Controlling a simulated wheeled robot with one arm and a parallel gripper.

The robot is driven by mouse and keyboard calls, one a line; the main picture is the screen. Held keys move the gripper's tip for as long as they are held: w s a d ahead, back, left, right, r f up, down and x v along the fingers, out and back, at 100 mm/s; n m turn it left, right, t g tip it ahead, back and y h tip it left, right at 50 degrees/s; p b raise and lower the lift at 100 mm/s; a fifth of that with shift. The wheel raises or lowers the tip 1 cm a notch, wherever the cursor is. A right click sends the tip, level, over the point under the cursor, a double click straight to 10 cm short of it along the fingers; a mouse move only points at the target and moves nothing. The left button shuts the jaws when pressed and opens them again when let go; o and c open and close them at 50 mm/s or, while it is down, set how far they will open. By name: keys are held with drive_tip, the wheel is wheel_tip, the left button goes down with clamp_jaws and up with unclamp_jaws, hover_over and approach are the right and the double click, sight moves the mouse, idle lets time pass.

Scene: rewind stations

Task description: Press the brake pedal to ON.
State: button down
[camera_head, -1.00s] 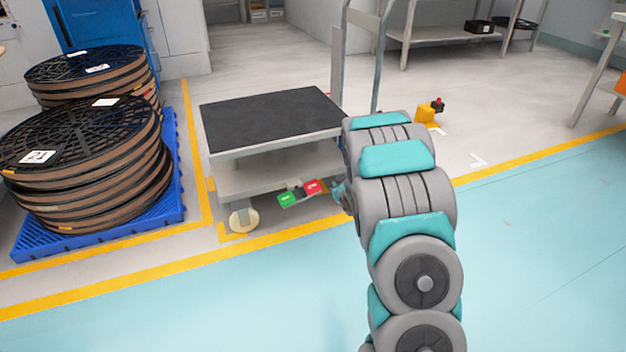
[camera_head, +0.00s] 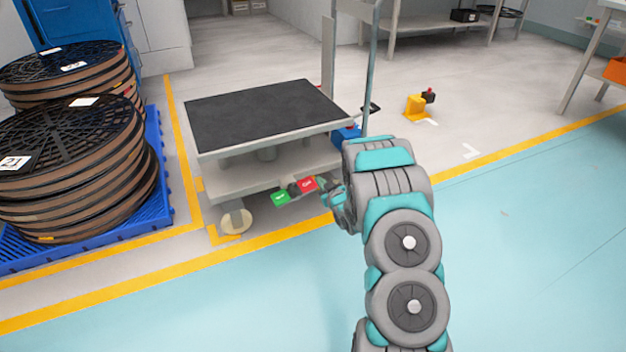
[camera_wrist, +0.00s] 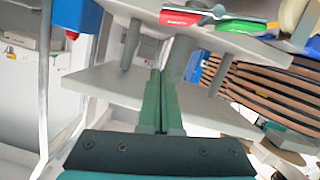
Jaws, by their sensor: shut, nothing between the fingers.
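The brake pedal is a low rocker on the cart's near lower edge, with a green part (camera_head: 281,198) on the left and a red part (camera_head: 307,184) on the right. Both have white lettering too small to read. In the wrist view, which looks upside down, the red part (camera_wrist: 180,18) and the green part (camera_wrist: 241,26) lie at the top edge. My gripper (camera_head: 327,188) is just right of the red part in the head view; I cannot tell whether it touches. In the wrist view its fingers (camera_wrist: 161,73) are together and empty, pointing toward the cart's underside.
The cart (camera_head: 262,112) has a dark top and a lower shelf. A blue box (camera_head: 347,135) is at its right side. Stacked reels (camera_head: 70,165) stand on a blue pallet (camera_head: 160,190) at left. The turquoise floor (camera_head: 530,240) is clear.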

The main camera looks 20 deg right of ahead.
hover_over(316, 184)
drive_tip(key=w+a, duration=0.1)
drive_tip(key=a, duration=0.1)
wheel_tip(316, 184, down, 2)
drive_tip(key=shift+d+f, duration=0.1)
drive_tip(key=shift+f, duration=0.05)
drive_tip(key=f, duration=0.3)
drive_tip(key=shift+w+d+b, duration=0.2)
drive_tip(key=shift+d+b, duration=0.1)
drive_tip(key=shift+b, duration=0.1)
drive_tip(key=shift+d+f, duration=0.15)
drive_tip(key=shift+f, duration=0.3)
drive_tip(key=shift+d+f+p, duration=0.1)
drive_tip(key=shift+d+p, duration=0.05)
drive_tip(key=shift+p, duration=0.15)
drive_tip(key=shift+d+f+m+p, duration=0.1)
drive_tip(key=shift+f+m+p, duration=0.2)
drive_tip(key=shift+m, duration=0.2)
drive_tip(key=shift+d+f+m+y+p, duration=0.4)
drive_tip(key=shift+f+m+y+p, duration=0.1)
drive_tip(key=shift+f+m+p, duration=0.25)
drive_tip(key=shift+d+f+m, duration=0.1)
drive_tip(key=shift+f+m, duration=0.35)
drive_tip(key=shift+f, duration=0.05)
drive_tip(key=shift+d+f, duration=0.1)
drive_tip(key=shift+f, duration=0.2)
drive_tip(key=shift+f, duration=0.1)
